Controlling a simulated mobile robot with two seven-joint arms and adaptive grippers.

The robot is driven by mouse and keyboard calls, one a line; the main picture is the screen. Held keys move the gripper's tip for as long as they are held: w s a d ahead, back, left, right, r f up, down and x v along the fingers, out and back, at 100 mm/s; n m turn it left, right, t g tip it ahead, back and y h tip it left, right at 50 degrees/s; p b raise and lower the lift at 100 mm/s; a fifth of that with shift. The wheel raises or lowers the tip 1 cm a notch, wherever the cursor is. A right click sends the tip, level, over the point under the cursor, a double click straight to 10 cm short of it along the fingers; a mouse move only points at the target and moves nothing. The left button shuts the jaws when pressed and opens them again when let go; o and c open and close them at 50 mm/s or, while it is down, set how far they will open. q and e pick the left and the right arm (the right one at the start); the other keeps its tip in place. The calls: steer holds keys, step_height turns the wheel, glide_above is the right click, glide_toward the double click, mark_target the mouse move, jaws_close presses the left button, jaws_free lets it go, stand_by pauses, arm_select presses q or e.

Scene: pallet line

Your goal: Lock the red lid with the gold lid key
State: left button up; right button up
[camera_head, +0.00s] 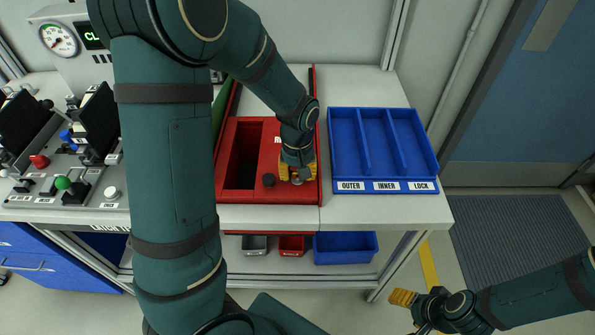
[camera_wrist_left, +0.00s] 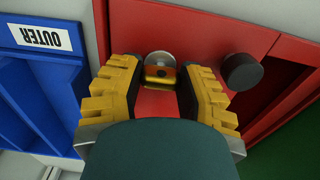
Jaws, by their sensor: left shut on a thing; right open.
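The red lid (camera_head: 270,155) covers the right part of a red box, with a black knob (camera_head: 269,180) near its front edge. My left gripper (camera_head: 298,170) points down at the lid's front right, beside the knob. In the left wrist view, its yellow fingers stand on both sides of a small gold piece, the gold lid key (camera_wrist_left: 160,76), beside a round silver disc (camera_wrist_left: 159,57). The fingers and wrist hide much of the key; I cannot tell how deep it sits. My right gripper (camera_head: 412,312) is open and empty, low at the right, away from the table.
A blue tray (camera_head: 382,186) with slots labelled OUTER, INNER and LOCK stands right of the red box; its slots look empty. A control panel (camera_head: 70,185) with levers and buttons is at the left. Small bins (camera_head: 345,248) sit on the shelf below.

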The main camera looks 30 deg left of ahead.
arm_select(q)
steer(key=shift+s+f, duration=0.1)
steer(key=o, duration=1.1)
steer(key=shift+o, duration=0.4)
